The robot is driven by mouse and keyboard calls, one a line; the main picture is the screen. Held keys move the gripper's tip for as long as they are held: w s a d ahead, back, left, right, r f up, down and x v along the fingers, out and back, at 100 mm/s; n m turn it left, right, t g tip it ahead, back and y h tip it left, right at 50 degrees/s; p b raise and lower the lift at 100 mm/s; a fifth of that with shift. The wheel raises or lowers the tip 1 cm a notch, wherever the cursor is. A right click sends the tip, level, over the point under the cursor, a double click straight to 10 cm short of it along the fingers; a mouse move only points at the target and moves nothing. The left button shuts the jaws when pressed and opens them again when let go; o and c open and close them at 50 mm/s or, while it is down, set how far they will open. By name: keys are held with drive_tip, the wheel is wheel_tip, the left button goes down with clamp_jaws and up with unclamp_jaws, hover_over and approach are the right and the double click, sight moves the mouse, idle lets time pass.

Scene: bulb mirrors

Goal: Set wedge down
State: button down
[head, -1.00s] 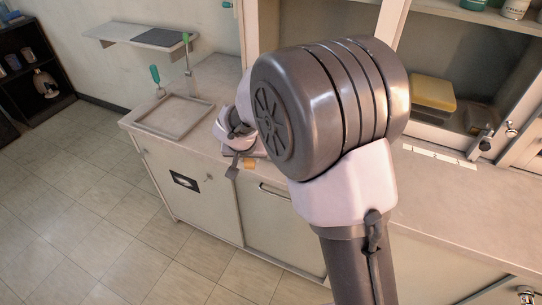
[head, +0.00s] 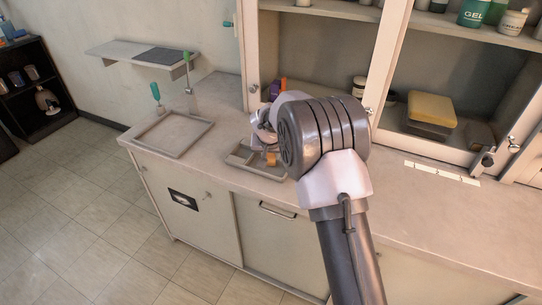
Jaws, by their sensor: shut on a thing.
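My gripper (head: 268,149) is low over the counter, partly hidden behind my own wrist. It is shut on a small orange-yellow block, which I take to be the wedge (head: 271,159). Only part of the block shows, just below the fingers. A grey tray with raised dividers (head: 236,157) lies on the counter under and beside the gripper. The block appears over the tray's right part; I cannot tell whether it touches the tray.
A shallow empty frame (head: 176,148) lies on the counter's left end, near a teal-handled tool (head: 156,92). Open cabinet shelves behind hold a yellow box (head: 432,109) and jars. A white marked strip (head: 441,172) lies at right. The right front counter is clear.

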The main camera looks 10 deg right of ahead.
drive_tip(key=shift+f, duration=0.25)
drive_tip(key=c, duration=1.1)
unclamp_jaws()
drive_tip(key=shift+c, duration=0.2)
drive_tip(key=shift+r, duration=0.1)
